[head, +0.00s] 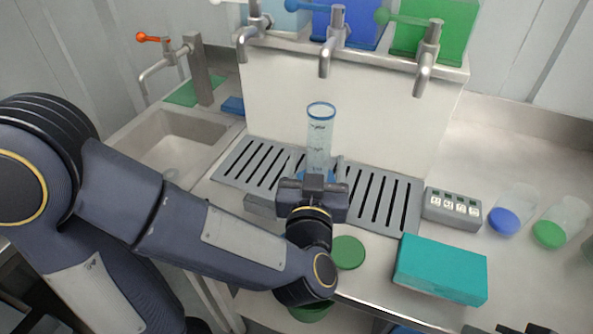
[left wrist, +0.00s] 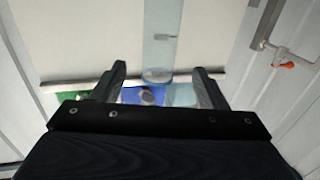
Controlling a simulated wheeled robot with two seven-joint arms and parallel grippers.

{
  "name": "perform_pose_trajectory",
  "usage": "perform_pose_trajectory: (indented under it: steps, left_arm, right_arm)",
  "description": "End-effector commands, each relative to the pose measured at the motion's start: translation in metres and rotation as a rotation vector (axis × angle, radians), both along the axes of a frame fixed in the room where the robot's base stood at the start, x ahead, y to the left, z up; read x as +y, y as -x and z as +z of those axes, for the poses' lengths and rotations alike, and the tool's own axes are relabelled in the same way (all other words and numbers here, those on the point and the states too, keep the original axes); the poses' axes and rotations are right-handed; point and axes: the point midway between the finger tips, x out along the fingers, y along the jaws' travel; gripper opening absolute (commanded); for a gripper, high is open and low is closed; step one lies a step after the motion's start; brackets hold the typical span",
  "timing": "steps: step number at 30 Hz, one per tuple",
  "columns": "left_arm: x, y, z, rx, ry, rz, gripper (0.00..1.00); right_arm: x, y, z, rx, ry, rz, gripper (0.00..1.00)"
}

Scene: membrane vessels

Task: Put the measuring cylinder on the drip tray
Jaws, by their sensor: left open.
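The measuring cylinder (head: 320,132), clear with a blue rim and a blue base, stands upright at the middle of the slotted grey drip tray (head: 398,205). Its base is partly hidden behind my left gripper and looks to rest on the tray. My left gripper (head: 319,165) is open, low over the tray's front, with one finger on each side of the cylinder's lower part. In the left wrist view the clear cylinder (left wrist: 161,35) shows between the spread fingers (left wrist: 158,72), with gaps on both sides. My right gripper is not in view.
Taps (head: 326,58) on a white stand overhang the tray's back. A sink (head: 175,140) lies left. A label box (head: 452,208), a teal box (head: 440,270), a green disc (head: 348,252) and capped vessels (head: 505,215) are to the right and front.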

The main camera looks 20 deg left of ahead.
Motion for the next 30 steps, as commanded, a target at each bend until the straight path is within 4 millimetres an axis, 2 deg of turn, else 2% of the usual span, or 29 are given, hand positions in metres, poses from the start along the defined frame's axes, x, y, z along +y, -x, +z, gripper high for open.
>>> perform_pose_trajectory:
  steps: [7, 11, 14, 17, 21, 27, 30]
  left_arm:
    - [0.000, -0.006, 0.001, 0.017, 0.076, -0.068, 0.67]
    - [-0.002, -0.013, 0.004, 0.070, 0.215, -0.225, 0.67]
    - [-0.002, -0.008, 0.004, 0.149, 0.310, -0.364, 0.67]
    - [0.001, 0.009, -0.003, 0.265, 0.371, -0.472, 0.67]
    - [0.019, 0.049, -0.026, 0.485, 0.418, -0.542, 0.67]
    - [0.058, 0.121, -0.069, 0.822, 0.464, -0.472, 0.67]
    - [0.073, 0.149, -0.084, 0.939, 0.484, -0.414, 0.67]
  right_arm:
    - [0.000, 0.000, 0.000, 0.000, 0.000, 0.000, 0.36]
    - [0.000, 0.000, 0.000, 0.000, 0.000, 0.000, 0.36]
    - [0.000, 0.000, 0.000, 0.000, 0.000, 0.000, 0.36]
    - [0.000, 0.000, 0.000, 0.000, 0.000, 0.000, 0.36]
    - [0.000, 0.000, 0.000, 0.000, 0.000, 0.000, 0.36]
    - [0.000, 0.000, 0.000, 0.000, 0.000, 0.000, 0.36]
    - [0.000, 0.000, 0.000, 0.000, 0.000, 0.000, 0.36]
